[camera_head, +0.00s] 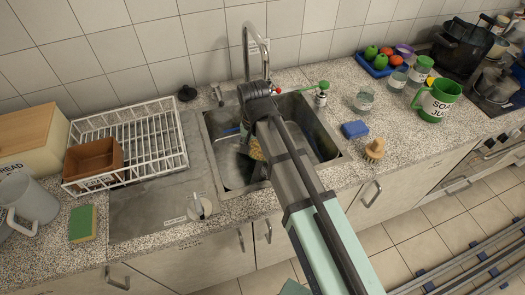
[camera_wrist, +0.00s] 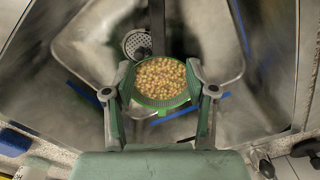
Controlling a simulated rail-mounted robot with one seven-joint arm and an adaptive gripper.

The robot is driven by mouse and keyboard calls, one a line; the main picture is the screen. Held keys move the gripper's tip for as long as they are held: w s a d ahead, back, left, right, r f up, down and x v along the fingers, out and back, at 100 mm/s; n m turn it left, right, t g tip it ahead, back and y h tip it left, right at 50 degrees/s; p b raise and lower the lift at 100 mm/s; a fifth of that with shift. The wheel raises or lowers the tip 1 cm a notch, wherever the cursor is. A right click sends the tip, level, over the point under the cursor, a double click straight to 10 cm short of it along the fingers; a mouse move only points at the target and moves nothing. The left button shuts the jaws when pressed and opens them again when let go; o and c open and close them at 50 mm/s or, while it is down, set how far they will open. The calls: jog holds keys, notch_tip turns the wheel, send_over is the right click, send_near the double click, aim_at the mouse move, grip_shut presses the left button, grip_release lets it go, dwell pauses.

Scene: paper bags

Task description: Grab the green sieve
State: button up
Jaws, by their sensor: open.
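The green sieve (camera_wrist: 160,103) is round, with a green rim, and is full of yellowish chickpeas (camera_wrist: 160,78). In the wrist view it sits between the two fingers of my gripper (camera_wrist: 160,66), which are spread on its left and right. I cannot tell whether either finger touches the rim. In the head view my arm covers most of the sieve, and only a patch of chickpeas (camera_head: 255,149) shows beside it, over the metal sink (camera_head: 228,172).
A curved faucet (camera_head: 256,50) rises behind the sink. A white dish rack (camera_head: 150,135) with a brown box (camera_head: 92,160) stands left. A blue sponge (camera_head: 355,129) and wooden brush (camera_head: 374,149) lie right. A round perforated drain piece (camera_wrist: 137,44) shows beyond the sieve.

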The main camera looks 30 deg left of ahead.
jog(key=p, duration=0.2)
send_over(257, 171)
notch_tip(257, 171, down, 8)
jog(key=shift+s+a+f, duration=0.1)
jog(key=shift+a+f, duration=0.05)
jog(key=shift+f, duration=0.05)
jog(key=shift+f+p, duration=1.15)
jog(key=shift+f, duration=1.55)
grip_shut()
